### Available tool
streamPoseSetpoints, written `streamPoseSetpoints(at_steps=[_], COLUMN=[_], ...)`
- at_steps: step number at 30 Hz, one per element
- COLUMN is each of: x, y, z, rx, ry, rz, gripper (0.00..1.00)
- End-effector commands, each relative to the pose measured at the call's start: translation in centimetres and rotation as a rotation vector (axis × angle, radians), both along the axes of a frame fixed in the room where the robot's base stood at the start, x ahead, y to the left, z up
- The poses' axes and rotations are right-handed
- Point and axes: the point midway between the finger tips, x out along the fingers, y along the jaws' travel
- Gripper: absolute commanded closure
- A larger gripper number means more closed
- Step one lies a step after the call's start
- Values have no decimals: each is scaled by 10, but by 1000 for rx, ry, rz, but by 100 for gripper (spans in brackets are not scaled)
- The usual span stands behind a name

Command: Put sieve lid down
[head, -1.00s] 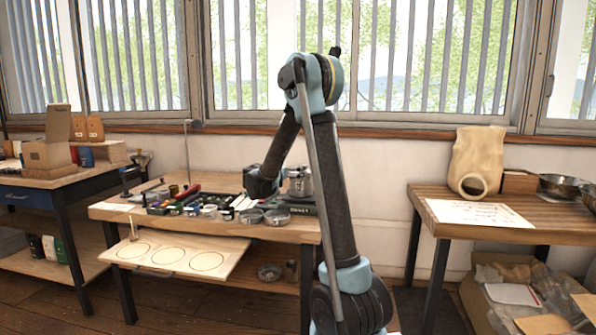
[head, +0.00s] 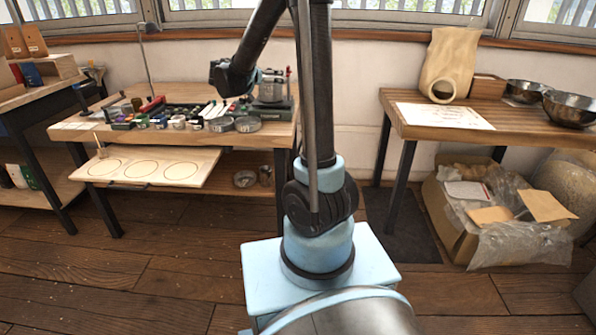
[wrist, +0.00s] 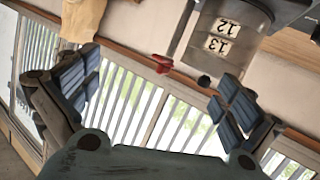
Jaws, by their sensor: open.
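A metal sieve stack (head: 271,88) stands on a dark base on the workbench. In the wrist view this cylinder (wrist: 225,38) is at top right, with labels 12 and 13. My gripper (wrist: 157,92) is open, with nothing between its fingers, and the cylinder appears beyond the right finger. In the head view my gripper (head: 250,78) is just left of the stack, partly hidden by my arm. Two shallow round metal pieces, left (head: 221,125) and right (head: 248,124), lie near the bench's front edge. I cannot tell whether either is the sieve lid.
A board with three drawn circles (head: 205,161) sticks out below the bench top. Several cups and tools crowd the bench (head: 262,142) left of the stack. A right table holds a paper sheet (head: 443,116) and metal bowls (head: 571,108). A box (head: 446,221) stands below.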

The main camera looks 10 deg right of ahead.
Motion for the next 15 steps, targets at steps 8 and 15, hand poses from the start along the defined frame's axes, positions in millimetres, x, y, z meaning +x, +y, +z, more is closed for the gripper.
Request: streamPoseSetpoints(at_steps=[8, 15], x=[-81, -156], y=[-54, -79], z=[-19, -45], rx=[78, 165], ry=[275, 491], rz=[-3, 46], gripper=[0, 0])
